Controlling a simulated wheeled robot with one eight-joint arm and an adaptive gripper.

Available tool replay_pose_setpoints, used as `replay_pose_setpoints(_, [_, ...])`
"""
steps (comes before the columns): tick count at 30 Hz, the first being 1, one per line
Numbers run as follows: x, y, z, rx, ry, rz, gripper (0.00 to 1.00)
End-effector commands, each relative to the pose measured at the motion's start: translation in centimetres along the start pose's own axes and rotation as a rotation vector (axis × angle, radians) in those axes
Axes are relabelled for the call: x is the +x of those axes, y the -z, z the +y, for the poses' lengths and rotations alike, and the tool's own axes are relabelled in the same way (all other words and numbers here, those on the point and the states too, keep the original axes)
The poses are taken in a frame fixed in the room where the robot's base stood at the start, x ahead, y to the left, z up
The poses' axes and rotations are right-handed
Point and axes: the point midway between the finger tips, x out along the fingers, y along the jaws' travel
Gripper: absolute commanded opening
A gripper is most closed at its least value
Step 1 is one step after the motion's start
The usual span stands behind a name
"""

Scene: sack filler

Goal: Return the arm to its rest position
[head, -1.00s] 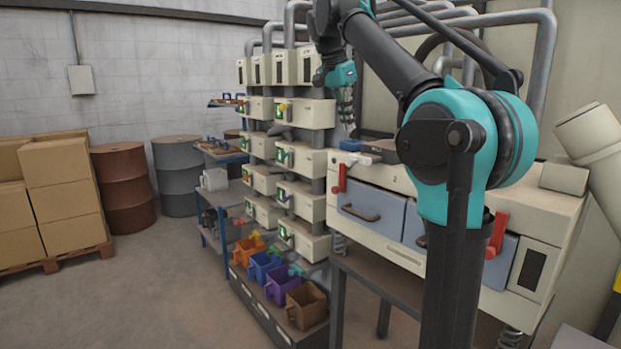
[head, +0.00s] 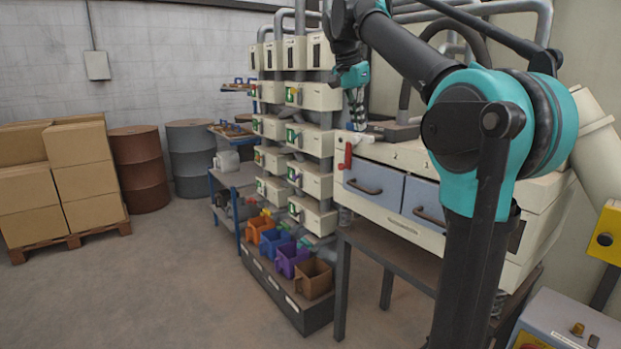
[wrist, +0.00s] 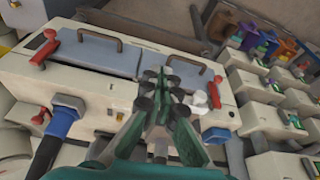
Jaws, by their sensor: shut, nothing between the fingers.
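My gripper (head: 357,120) hangs fingers-down from my bent arm in the head view. It shows in front of the right-hand end of the stacked cream dispenser boxes (head: 312,95), above the left end of the cream cabinet (head: 400,225). In the wrist view my gripper (wrist: 167,82) has its green fingers drawn together, with nothing held between them. Behind the fingers there lies the cabinet top with its blue-grey drawer fronts (wrist: 100,52) and red levers (wrist: 43,47). The gripper looks clear of the cabinet, but the exact gap is hard to tell.
Orange, blue, purple and brown bins (head: 312,278) stand on a low dark base. A yellow box (head: 606,235) and a grey control panel (head: 565,322) are at the right. Stacked cartons (head: 85,175) and drums (head: 140,168) stand at the left. The floor left of centre is clear.

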Motion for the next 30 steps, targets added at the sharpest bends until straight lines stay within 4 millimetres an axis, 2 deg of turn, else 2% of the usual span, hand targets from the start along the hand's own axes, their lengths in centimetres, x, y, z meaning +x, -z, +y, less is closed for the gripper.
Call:
replay_pose_setpoints(8, [6.0, -1.3, 0.7, -0.106, 0.034, -0.018, 0.00])
replay_pose_setpoints(11, [9.3, -2.4, 1.3, -0.164, 0.054, -0.026, 0.00])
replay_pose_setpoints(14, [13.8, -4.0, 2.6, -0.241, 0.082, -0.032, 0.00])
replay_pose_setpoints(20, [23.4, -8.6, 6.8, -0.410, 0.146, -0.032, 0.00])
replay_pose_setpoints(24, [29.6, -12.9, 10.7, -0.525, 0.192, -0.021, 0.00])
replay_pose_setpoints(30, [37.0, -19.8, 17.1, -0.679, 0.252, 0.008, 0.00])
